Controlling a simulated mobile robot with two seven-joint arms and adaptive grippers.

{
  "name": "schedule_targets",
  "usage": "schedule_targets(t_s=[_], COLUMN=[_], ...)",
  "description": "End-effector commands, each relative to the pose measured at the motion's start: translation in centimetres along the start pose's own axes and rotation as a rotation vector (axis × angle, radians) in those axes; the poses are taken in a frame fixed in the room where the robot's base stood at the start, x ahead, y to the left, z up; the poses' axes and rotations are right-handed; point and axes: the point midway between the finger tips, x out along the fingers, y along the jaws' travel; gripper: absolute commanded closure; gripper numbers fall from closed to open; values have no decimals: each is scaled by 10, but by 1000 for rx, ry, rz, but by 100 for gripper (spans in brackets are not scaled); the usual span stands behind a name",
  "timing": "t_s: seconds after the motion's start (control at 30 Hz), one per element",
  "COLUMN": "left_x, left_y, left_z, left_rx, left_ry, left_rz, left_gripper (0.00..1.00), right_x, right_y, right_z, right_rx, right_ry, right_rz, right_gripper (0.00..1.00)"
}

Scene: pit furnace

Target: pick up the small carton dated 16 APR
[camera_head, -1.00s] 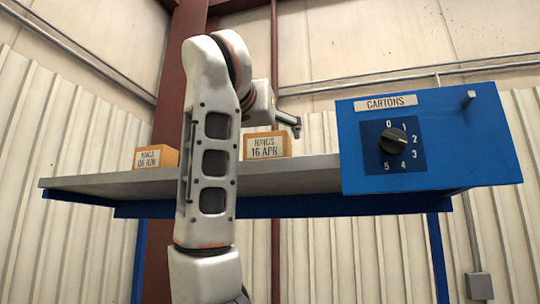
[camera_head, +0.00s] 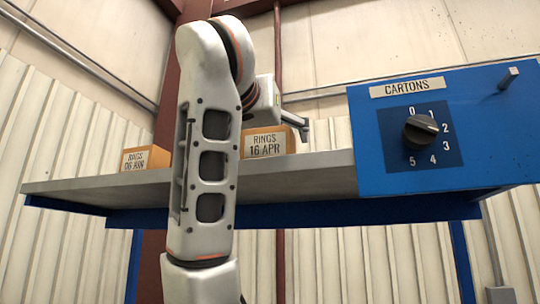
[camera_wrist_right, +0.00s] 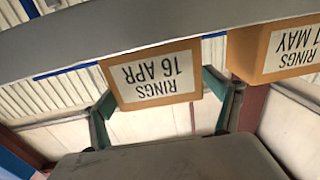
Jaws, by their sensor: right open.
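The small orange carton labelled RINGS 16 APR (camera_head: 268,142) stands on the grey shelf, partly behind my right arm in the head view. In the right wrist view, which is upside down, the carton (camera_wrist_right: 154,78) shows its label between the two spread fingers of my right gripper (camera_wrist_right: 160,92). The fingers flank its sides; I cannot tell whether they touch it. In the head view my right gripper (camera_head: 303,128) is at the carton's right, with one finger visible and the rest hidden. My left gripper is not in view.
A carton that seems dated 06 JUN (camera_head: 146,158) stands left on the shelf (camera_head: 300,169). Another carton, its date ending in 7 MAY (camera_wrist_right: 282,50), is close beside in the wrist view. A blue CARTONS box with a dial (camera_head: 440,135) stands at the right.

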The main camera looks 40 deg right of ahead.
Motion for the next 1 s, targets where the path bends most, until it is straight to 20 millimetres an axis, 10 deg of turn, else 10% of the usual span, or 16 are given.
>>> schedule_targets(t_s=[0.27, 0.5, 1.0], left_x=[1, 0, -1], left_y=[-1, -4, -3], left_z=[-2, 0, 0], left_rx=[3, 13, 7], left_ry=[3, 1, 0], left_rz=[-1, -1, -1], left_gripper=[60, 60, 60], right_x=[-1, -1, -1], right_y=[0, 0, 1], right_z=[0, 0, -14], right_rx=[0, 0, 3], right_ry=[1, 0, 3], right_rz=[0, 0, -1], right_gripper=[11, 70, 70])
